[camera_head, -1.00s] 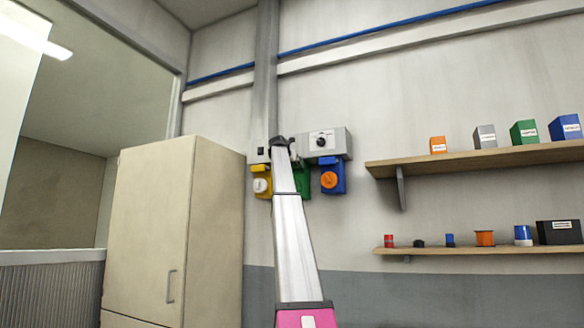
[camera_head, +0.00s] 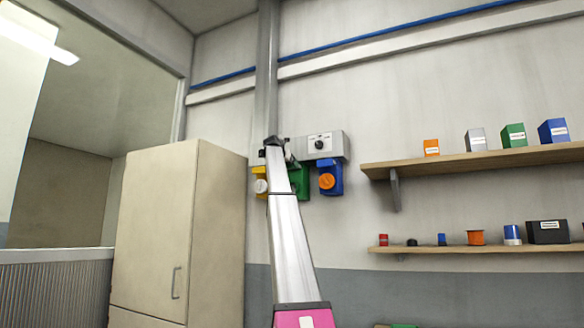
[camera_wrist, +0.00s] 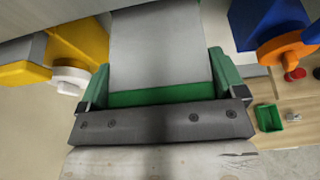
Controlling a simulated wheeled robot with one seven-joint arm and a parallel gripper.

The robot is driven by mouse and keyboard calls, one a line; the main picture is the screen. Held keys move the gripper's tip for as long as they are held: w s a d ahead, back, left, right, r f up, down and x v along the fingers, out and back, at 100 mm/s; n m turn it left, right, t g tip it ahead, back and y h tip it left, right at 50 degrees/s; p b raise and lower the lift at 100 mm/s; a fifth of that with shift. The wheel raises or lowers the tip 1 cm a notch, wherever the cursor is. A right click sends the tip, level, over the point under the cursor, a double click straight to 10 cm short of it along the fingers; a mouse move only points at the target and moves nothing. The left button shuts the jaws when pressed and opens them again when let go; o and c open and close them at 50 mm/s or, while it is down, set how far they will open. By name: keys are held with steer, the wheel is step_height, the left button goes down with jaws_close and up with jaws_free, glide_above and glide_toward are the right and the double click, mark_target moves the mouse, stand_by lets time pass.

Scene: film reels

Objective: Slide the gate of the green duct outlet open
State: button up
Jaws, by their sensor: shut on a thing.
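The green duct outlet (camera_head: 302,181) is on the wall between a yellow outlet (camera_head: 260,174) and a blue outlet (camera_head: 332,178). My gripper (camera_head: 291,157) is at the green outlet, shut on what appears to be the gate.
The yellow outlet's white knob (camera_wrist: 70,78) and the blue outlet's orange knob (camera_wrist: 285,52) flank the green outlet closely. A grey control box (camera_head: 322,146) is just above. Shelves (camera_head: 470,158) with boxes are at right, a tall cabinet (camera_head: 165,235) at left.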

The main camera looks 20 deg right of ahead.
steer(key=shift+s+a, duration=0.45)
steer(key=o, duration=1)
steer(key=shift+a, duration=0.1)
steer(key=shift+s, duration=0.1)
steer(key=v, duration=1)
steer(key=shift+s+a+r, duration=0.2)
steer(key=shift+s+a, duration=0.05)
